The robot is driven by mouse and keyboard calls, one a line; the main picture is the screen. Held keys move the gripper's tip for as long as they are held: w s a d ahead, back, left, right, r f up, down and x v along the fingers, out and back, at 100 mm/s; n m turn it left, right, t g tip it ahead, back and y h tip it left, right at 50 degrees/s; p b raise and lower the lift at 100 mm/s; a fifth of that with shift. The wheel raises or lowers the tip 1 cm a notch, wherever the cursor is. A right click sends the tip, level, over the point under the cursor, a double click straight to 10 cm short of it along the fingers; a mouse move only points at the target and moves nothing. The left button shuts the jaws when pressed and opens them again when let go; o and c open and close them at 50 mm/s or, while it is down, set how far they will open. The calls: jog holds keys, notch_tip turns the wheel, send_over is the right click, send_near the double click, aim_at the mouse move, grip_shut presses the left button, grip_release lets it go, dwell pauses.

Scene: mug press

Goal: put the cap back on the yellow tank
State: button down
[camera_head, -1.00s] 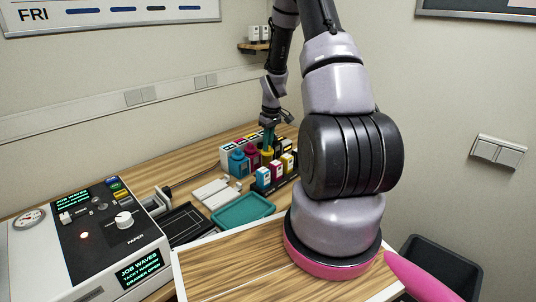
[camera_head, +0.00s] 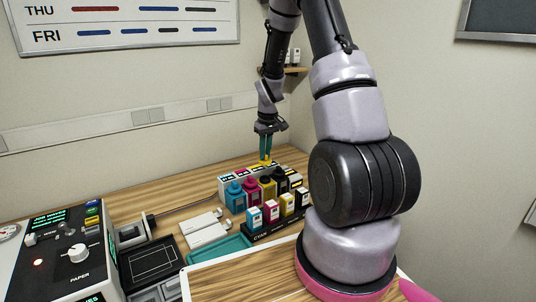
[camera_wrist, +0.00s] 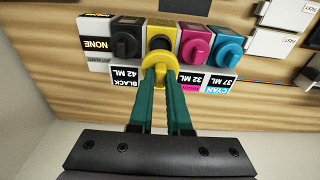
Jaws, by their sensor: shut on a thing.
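My gripper (camera_head: 265,150) has teal fingers, shut on a yellow cap (camera_head: 265,162). In the wrist view my gripper (camera_wrist: 160,88) holds the round yellow cap (camera_wrist: 158,62) at the fingertips. The yellow tank (camera_wrist: 165,28) stands in a row between the black and magenta tanks; a dark round spot shows on its top, partly hidden by the cap. In the head view the yellow tank (camera_head: 267,187) is below the cap. The cap looks apart from the tank there.
The black tank (camera_wrist: 127,38), magenta tank (camera_wrist: 195,42) and cyan tank (camera_wrist: 229,46) stand close beside the yellow one, their caps on. A teal tray (camera_head: 218,250) and a panelled machine (camera_head: 62,250) are to the left.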

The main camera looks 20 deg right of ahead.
aim_at(266, 161)
jog(key=shift+f, duration=3.1)
jog(key=shift+f, duration=0.15)
jog(key=shift+c, duration=1.5)
grip_release()
jog(key=shift+r, duration=3.5)
grip_shut()
